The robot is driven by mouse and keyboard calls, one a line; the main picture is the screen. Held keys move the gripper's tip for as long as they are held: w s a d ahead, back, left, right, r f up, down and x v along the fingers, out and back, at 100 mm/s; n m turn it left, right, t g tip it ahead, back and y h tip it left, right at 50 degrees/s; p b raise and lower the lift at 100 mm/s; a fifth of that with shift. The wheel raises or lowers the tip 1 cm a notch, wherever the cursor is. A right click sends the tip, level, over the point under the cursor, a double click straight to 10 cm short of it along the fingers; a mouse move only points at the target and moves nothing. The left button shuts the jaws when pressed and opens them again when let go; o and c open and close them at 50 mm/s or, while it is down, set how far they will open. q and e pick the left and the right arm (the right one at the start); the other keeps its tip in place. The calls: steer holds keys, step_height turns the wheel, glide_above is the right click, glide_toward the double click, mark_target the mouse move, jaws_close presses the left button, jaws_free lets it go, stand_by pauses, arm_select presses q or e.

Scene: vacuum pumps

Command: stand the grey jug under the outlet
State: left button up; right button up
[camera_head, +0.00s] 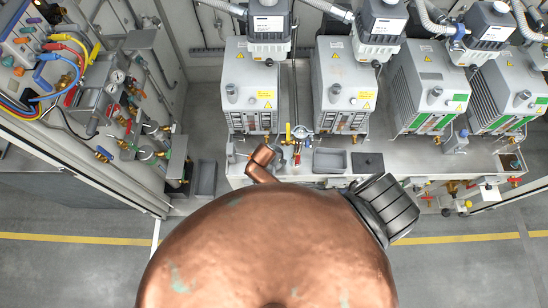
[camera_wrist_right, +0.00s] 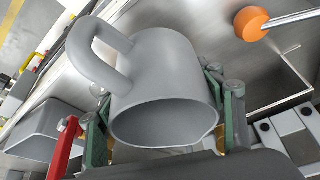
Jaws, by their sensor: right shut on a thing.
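In the right wrist view, the grey jug (camera_wrist_right: 168,72) is between the green fingers of my right gripper (camera_wrist_right: 160,112), which is shut on its body. Its wide round mouth faces the camera, and its thick loop handle rises at upper left, clear of the fingers. The jug looks tilted in this view. I cannot make out the jug or my right gripper in the head view, where a large copper form covers the lower middle. A valve assembly (camera_head: 299,132) with yellow and red parts stands between the two left pumps. I cannot tell which fitting is the outlet. My left gripper is not in view.
Several grey vacuum pumps (camera_head: 341,75) stand in a row on the metal bench (camera_head: 440,164). A shallow grey tray (camera_head: 331,161) sits at the bench's front. A panel with valves and hoses (camera_head: 105,95) is at left. An orange knob (camera_wrist_right: 250,23) on a rod is near the jug.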

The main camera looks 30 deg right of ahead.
step_height(320, 180, down, 2)
steer(key=shift+b, duration=0.55)
steer(key=shift+w+d+r, duration=0.1)
steer(key=shift+w+d, duration=0.05)
steer(key=shift+w, duration=0.3)
steer(key=shift+w+d+r, duration=0.1)
steer(key=shift+w, duration=0.35)
steer(key=shift+w+d+b, duration=0.25)
steer(key=shift+w, duration=0.4)
steer(key=shift+w+d+b, duration=0.2)
steer(key=shift+w+b, duration=0.1)
steer(key=shift+w, duration=0.3)
steer(key=shift+w+d+b, duration=0.25)
steer(key=shift+w, duration=0.4)
steer(key=shift+f, duration=0.15)
steer(key=shift+f, duration=0.25)
steer(key=o, duration=1.3)
